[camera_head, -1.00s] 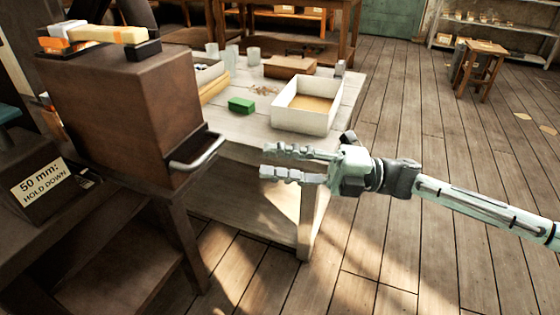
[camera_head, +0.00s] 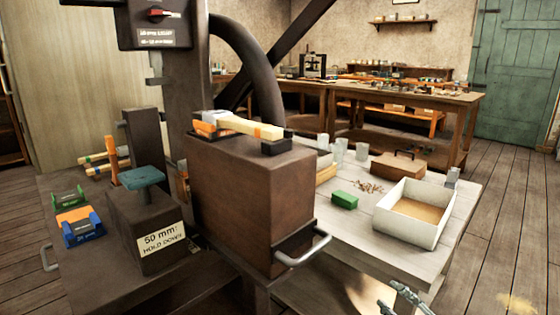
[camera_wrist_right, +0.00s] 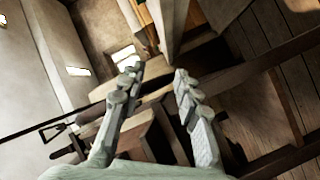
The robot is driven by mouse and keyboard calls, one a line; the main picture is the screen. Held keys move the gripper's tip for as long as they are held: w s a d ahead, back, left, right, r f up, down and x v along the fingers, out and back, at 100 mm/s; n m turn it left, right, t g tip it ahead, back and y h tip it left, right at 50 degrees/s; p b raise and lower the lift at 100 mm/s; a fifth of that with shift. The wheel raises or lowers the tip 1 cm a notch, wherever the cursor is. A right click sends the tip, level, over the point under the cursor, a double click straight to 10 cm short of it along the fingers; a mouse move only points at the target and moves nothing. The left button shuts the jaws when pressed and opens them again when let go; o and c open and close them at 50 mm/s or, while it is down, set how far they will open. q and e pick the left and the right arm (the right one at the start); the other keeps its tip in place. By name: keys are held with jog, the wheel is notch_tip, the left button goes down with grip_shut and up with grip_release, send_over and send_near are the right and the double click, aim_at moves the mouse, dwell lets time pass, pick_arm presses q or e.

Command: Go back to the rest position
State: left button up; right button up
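My right gripper (camera_head: 398,299) shows at the bottom edge of the head view, in front of the white table. Only its pale fingers are in frame. In the right wrist view its two fingers (camera_wrist_right: 156,78) stand apart with nothing between them, so it is open and empty. My left gripper is in neither view. The brown press block (camera_head: 245,205) with a metal handle (camera_head: 303,247) stands left of my right gripper, apart from it.
The white table (camera_head: 455,215) holds an open white box (camera_head: 399,226), a green block (camera_head: 344,200) and several clear cups. A "50 mm: HOLD DOWN" sign (camera_head: 162,241) is on a dark block at left. Wooden floor (camera_head: 510,240) is free at right.

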jog(key=s+d+f+m+g+h, duration=0.2)
jog(key=s+f+m+g+h, duration=0.15)
jog(key=s+f, duration=0.35)
jog(key=s+d+f+m+g+h, duration=0.25)
jog(key=s+f+m, duration=0.2)
jog(key=f, duration=0.55)
jog(key=s+a+f+m+g, duration=0.1)
jog(key=s+f+m+g, duration=0.1)
jog(key=s, duration=0.4)
jog(key=s+a+f+m+g, duration=0.1)
jog(key=s+f+m+g, duration=0.1)
jog(key=s+f+g, duration=0.2)
jog(key=s, duration=0.2)
jog(key=shift+s+a+f+g, duration=0.2)
jog(key=shift+s+a+g, duration=0.05)
jog(key=shift+s+g, duration=0.1)
jog(key=shift+w, duration=0.1)
